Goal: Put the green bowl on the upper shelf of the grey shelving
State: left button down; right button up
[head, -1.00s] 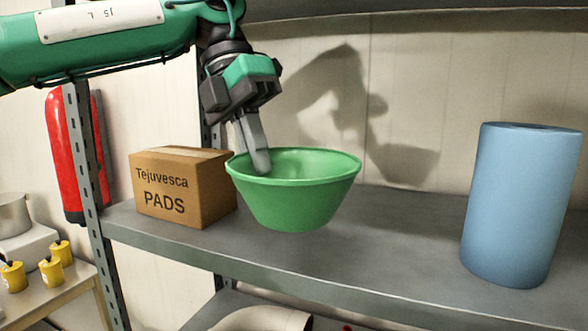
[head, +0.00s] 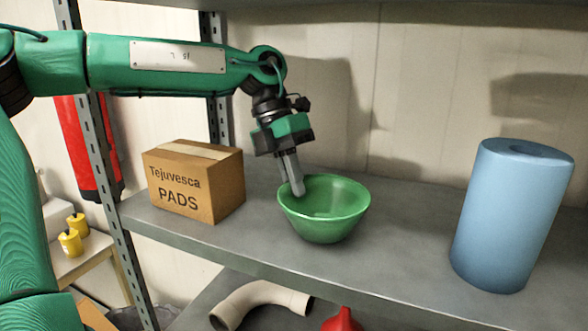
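The green bowl (head: 322,228) is upright at the middle of the grey shelving's upper visible shelf (head: 400,225), right of the cardboard box. Its base is at or just above the shelf surface; I cannot tell if it touches. My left gripper (head: 294,184) reaches down from the upper left and is shut on the bowl's back left rim. One finger shows inside the bowl; the other is mostly hidden behind it. My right gripper is not in view.
A cardboard box (head: 180,190) marked "Tejuvesca PADS" stands left of the bowl. A blue roll (head: 508,220) stands at the right. Shelf between bowl and roll is clear. A metal upright (head: 105,150) stands at the left. A beige pipe (head: 260,293) and a red object (head: 342,321) lie below.

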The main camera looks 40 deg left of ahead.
pick_arm(q)
jog(key=shift+w+f, duration=0.25)
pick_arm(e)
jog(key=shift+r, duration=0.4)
pick_arm(q)
jog(key=shift+s, duration=0.1)
jog(key=c, duration=2)
grip_release()
jog(key=o, duration=0.3)
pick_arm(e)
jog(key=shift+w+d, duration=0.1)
